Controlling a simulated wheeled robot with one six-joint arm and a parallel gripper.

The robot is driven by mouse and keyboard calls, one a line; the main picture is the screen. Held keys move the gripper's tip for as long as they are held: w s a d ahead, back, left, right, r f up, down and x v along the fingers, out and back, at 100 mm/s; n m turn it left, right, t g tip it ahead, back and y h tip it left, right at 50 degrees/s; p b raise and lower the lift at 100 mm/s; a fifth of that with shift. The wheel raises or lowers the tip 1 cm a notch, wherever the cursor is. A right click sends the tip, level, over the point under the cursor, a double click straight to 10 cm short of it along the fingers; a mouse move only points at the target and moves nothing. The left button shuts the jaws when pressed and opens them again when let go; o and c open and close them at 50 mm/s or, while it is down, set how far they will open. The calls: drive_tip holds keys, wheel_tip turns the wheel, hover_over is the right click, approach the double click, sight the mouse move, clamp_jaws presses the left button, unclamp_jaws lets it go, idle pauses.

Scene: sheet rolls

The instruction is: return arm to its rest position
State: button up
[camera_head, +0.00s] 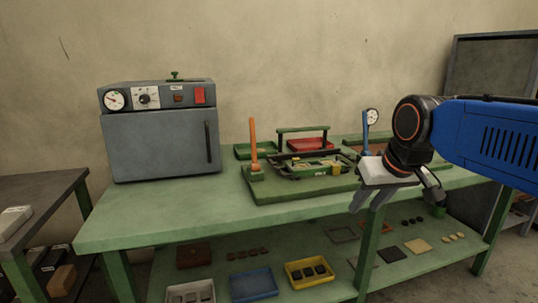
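My gripper (361,203) hangs at the end of my blue arm, which comes in from the right edge. Its pale metal body and fingers point downward in front of the green workbench (145,218), near the bench's front edge. The fingers are small and seen at an angle, so I cannot tell whether they are open or shut. I see no object between them.
A grey oven (155,145) with a dial stands at the bench's left. A green press board (285,190) with an orange lever (253,140) sits mid-bench. Red tray (311,145) behind. The lower shelf holds a blue tray (253,284) and a yellow tray (309,272).

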drive_tip(key=s+d+f+m, duration=0.1)
drive_tip(key=s+d+f, duration=0.2)
drive_tip(key=s+f, duration=0.5)
drive_tip(key=s+d+f+h, duration=0.1)
drive_tip(key=s+d+f, duration=0.2)
drive_tip(key=s+f, duration=0.5)
drive_tip(key=shift+s+d+m+g, duration=0.15)
drive_tip(key=shift+s+m+g, duration=0.25)
drive_tip(key=shift+r, duration=0.1)
idle(1.3)
